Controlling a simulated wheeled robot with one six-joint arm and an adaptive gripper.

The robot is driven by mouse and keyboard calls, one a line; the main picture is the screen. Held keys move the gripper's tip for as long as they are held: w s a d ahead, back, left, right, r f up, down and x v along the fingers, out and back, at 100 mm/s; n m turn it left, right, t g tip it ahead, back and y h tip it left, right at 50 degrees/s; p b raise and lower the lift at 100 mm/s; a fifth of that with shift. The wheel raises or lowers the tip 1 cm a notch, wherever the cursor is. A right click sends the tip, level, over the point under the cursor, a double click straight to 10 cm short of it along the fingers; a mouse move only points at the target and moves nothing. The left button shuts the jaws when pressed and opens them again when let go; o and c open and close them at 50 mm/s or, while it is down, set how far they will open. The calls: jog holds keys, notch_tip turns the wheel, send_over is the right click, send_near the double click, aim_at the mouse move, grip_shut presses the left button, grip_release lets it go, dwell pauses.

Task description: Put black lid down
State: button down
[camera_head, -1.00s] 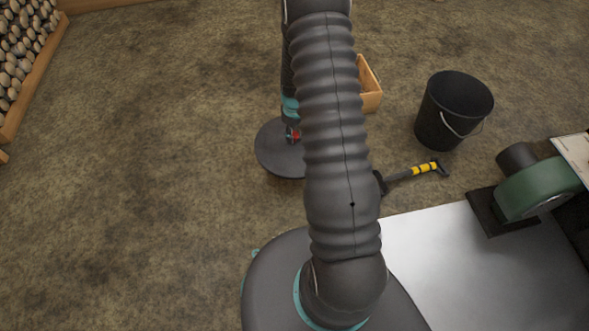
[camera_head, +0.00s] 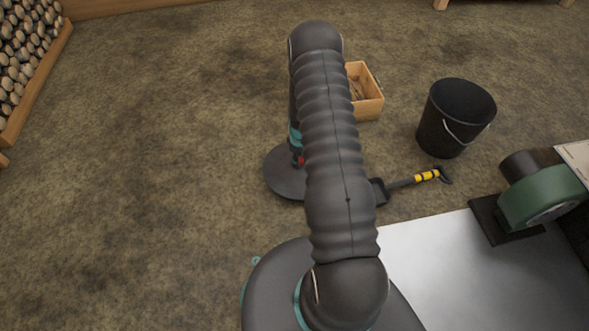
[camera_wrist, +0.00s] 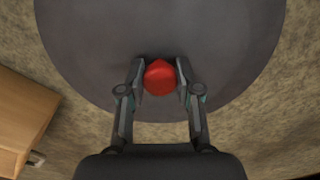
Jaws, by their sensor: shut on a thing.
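The black lid (camera_head: 283,178) is a dark round disc with a red knob (camera_wrist: 160,78) at its middle. In the head view it shows left of my arm, over the brown ground, and my arm hides its right part. In the wrist view the lid (camera_wrist: 90,50) fills the upper middle of the picture. My gripper (camera_wrist: 160,80) is shut on the red knob, with one finger on each side. I cannot tell whether the lid touches the ground or hangs above it.
A wooden box (camera_head: 366,108) lies beyond my arm, and a black bucket (camera_head: 455,118) stands to its right. A shovel-like tool with a yellow-banded handle (camera_head: 412,182) lies right of my arm. Stacked logs (camera_head: 30,50) are at far left. The ground (camera_head: 150,170) on the left is clear.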

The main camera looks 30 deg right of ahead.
jog(key=shift+w+a+f, duration=0.3)
jog(key=shift+a+f, duration=0.35)
jog(key=shift+a, duration=0.25)
jog(key=shift+f+b, duration=0.3)
jog(key=shift+f, duration=1.6)
jog(key=shift+f, duration=0.1)
jog(key=c, duration=0.8)
grip_release()
